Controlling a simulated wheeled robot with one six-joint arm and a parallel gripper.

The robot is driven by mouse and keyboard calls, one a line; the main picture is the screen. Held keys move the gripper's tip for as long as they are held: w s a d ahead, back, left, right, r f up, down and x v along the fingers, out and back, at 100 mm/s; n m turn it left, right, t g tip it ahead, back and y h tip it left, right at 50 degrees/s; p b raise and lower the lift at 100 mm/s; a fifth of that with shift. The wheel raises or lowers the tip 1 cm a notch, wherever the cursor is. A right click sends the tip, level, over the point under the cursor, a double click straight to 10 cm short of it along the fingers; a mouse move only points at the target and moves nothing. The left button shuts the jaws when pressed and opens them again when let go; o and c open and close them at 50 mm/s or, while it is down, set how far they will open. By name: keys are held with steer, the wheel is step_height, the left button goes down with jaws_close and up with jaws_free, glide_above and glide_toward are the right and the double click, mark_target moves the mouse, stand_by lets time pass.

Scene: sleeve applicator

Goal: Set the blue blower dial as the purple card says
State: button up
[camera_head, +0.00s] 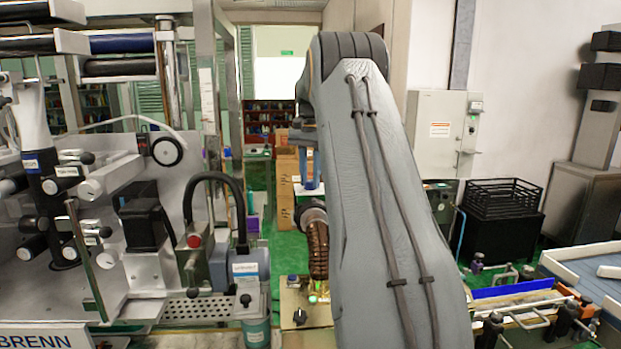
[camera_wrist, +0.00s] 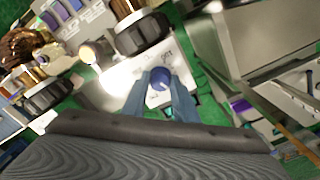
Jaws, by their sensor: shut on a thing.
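The blue blower dial (camera_wrist: 160,76) sits on a pale panel in the middle of the wrist view, with small dark markings beside it that I cannot read. My gripper (camera_wrist: 161,86) has its two blue-grey fingers on either side of the dial and is shut on it. The fingers cover part of the panel around the dial. I cannot make out a purple card for certain in either view.
A brown ribbed hose (camera_head: 317,250) is left of my arm. A labelling machine (camera_head: 120,210) fills the left side; a clamp bench (camera_head: 530,315) is at right.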

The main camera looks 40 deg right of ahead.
mark_target(310, 182)
steer(key=o, duration=1.1)
steer(key=shift+c, duration=0.2)
step_height(310, 182, up, 7)
steer(key=b, duration=0.2)
steer(key=shift+r+b, duration=0.1)
steer(key=shift+b, duration=0.3)
steer(key=shift+s+r, duration=0.1)
steer(key=shift+r, duration=0.25)
steer(key=shift+d, duration=0.1)
